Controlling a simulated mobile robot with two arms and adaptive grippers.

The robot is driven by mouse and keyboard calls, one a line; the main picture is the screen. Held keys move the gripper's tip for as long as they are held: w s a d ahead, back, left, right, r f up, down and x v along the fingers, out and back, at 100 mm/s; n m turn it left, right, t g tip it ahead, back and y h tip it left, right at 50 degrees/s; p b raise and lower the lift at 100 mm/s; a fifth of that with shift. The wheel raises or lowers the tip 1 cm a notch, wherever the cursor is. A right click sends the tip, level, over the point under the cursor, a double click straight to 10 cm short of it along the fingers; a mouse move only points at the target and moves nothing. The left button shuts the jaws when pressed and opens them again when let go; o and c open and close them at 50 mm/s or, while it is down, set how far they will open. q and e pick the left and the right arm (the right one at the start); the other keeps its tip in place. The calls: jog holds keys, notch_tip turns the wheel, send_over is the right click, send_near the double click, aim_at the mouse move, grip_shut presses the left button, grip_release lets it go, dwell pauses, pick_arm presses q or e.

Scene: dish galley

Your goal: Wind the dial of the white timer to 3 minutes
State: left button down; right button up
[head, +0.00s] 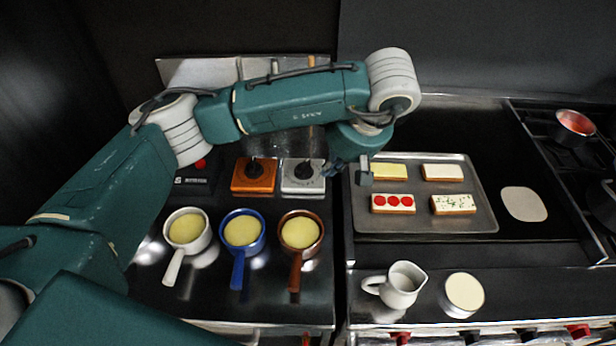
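The white timer (302,181) sits on the dark counter in the head view, with a dark dial (304,170) on its top. Its marks are too small to read. My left gripper (348,174) hangs just right of the white timer, above the gap toward the baking tray. Its fingers look spread apart, with nothing between them, and they do not appear to touch the timer. My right gripper is not in view.
An orange timer (254,179) stands left of the white one, and a black device (193,181) with a red button farther left. White, blue and brown pans (301,234) stand in front. A tray (420,225) of topped bread slices, a white jug (402,287) and a cup (463,293) are right.

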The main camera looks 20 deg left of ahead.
aim_at(304, 168)
pick_arm(q)
jog(key=p+x, duration=0.2)
jog(key=x, duration=0.7)
jog(key=shift+a+p, duration=0.15)
jog(key=shift+p, duration=0.25)
jog(key=a+p, duration=0.1)
jog(key=w+a+p, duration=0.1)
jog(key=shift+w+a, duration=0.35)
jog(key=shift+w+a+f, duration=0.1)
jog(key=shift+w+a, duration=0.1)
jog(key=shift+a, duration=0.1)
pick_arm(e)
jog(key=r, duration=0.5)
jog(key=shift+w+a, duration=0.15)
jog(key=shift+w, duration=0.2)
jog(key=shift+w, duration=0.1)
pick_arm(q)
jog(key=shift+w+d, duration=0.1)
jog(key=shift+d, duration=0.05)
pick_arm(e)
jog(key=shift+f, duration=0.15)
pick_arm(q)
jog(key=shift+w+d+f+b, duration=0.1)
jog(key=shift+w+d+b, duration=0.2)
jog(key=shift+d+b, duration=0.25)
jog(key=shift+d, duration=0.1)
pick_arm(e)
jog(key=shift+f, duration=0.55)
